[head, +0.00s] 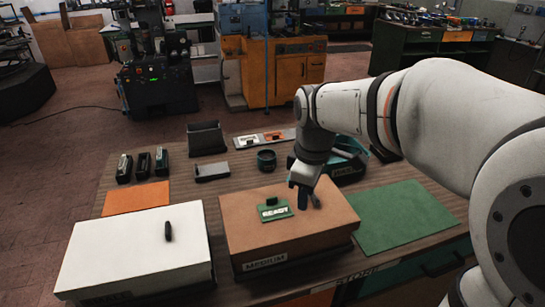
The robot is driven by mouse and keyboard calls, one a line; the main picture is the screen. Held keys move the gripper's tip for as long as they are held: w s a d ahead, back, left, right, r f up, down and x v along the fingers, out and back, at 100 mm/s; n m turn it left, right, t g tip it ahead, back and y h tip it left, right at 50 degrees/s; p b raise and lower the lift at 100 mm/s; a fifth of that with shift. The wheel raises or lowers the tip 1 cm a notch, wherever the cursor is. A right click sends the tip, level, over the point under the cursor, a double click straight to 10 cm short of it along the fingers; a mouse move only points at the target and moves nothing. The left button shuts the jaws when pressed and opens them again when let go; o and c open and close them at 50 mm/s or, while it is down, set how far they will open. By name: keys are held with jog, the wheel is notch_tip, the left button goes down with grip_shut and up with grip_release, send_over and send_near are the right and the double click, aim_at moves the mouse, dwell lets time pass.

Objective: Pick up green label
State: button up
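The green label (274,211) reads "READY" and lies on top of the brown box (300,232), which is marked "MEDIUM" on its front. My gripper (309,205) points down over the same box, just right of the label and apart from it in the picture. Its two dark fingers look spread with nothing between them. How high the fingertips are above the box top is hard to tell.
A white box (130,255) with a small black object (168,231) on top stands left. A green mat (403,218) lies right, an orange mat (137,197) behind left. Black holders (143,165), a dark cup (266,159) and a label tray (249,141) stand behind.

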aim_at(274, 197)
jog(key=w+a+n, duration=0.2)
jog(key=w+a+n+p, duration=0.1)
jog(key=w+a+n, duration=0.1)
jog(key=n, duration=0.1)
jog(key=w+a+r+n+g, duration=0.1)
jog(key=w+a+n, duration=0.1)
jog(key=shift+w+a+n, duration=0.2)
jog(key=shift+a+n, duration=0.1)
jog(key=shift+a, duration=0.05)
jog(key=shift+w+a+f+n, duration=0.1)
jog(key=shift+a+n, duration=0.1)
jog(key=shift+n, duration=0.1)
notch_tip(274, 197, down, 8)
jog(key=shift+d+r+p, duration=0.1)
jog(key=shift+r+p, duration=0.1)
jog(key=shift+p, duration=0.7)
jog(key=shift+c, duration=0.4)
grip_shut()
